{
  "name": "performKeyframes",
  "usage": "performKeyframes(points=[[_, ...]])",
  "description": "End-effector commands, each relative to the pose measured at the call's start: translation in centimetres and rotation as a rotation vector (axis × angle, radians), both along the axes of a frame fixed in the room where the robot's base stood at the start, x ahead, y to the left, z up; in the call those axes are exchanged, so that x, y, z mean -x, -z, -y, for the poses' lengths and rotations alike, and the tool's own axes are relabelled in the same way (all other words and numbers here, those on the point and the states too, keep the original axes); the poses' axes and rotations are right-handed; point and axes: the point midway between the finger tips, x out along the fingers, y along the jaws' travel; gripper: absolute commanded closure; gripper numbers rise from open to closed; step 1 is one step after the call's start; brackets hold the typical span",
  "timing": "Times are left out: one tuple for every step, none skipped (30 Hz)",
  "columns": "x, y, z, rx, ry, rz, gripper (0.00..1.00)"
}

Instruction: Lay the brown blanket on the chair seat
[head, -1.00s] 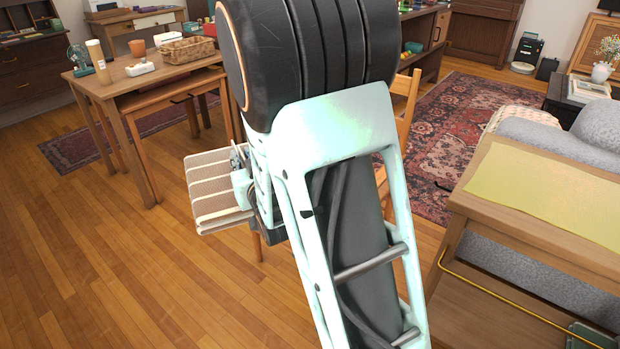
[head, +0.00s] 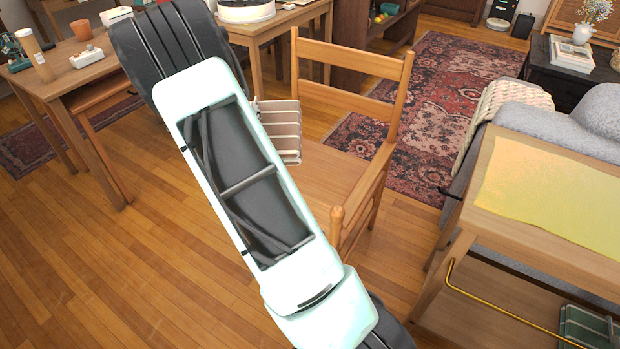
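The wooden chair (head: 352,62) stands in the middle of the head view, with its bare light-brown seat (head: 338,182) showing right of my arm. The brown blanket (head: 283,128), a folded tan cloth with pale stripes, shows just right of my arm, in front of the chair's left back post and over the rear left of the seat in the picture. My arm covers its left part. My gripper is hidden behind my arm, so its fingers and their hold on the blanket do not show. I cannot tell whether the blanket touches the seat.
A wooden cart (head: 480,215) with a yellow cloth on top stands at the right, beside a grey sofa (head: 560,125) with a cream throw. A desk (head: 60,82) with cups stands at the left. Wood floor is clear at lower left.

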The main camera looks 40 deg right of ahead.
Motion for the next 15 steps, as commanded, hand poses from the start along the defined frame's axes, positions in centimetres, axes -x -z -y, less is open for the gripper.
performKeyframes(points=[[0.0,0.2,2.3,0.006,0.069,0.0,1.0],[0.1,0.7,3.6,0.005,0.111,0.001,1.0],[0.3,1.4,5.1,0.006,0.162,0.0,1.0],[0.5,2.0,6.3,0.006,0.199,0.001,1.0],[0.7,2.7,7.3,0.004,0.235,0.002,1.0],[1.0,3.8,8.5,0.004,0.281,0.002,1.0],[1.3,4.7,9.4,0.003,0.312,0.002,1.0],[1.6,5.6,10.2,0.002,0.342,0.002,1.0],[2.0,7.0,11.2,0.001,0.378,0.003,1.0],[2.3,8.0,11.8,0.0,0.402,0.004,1.0],[2.6,8.9,12.4,-0.002,0.424,0.004,1.0],[2.9,10.2,13.0,-0.004,0.451,0.006,1.0],[3.2,11.2,13.4,-0.005,0.469,0.006,1.0],[3.5,12.0,13.8,-0.006,0.484,0.007,1.0],[3.8,12.9,14.2,-0.008,0.503,0.007,1.0]])
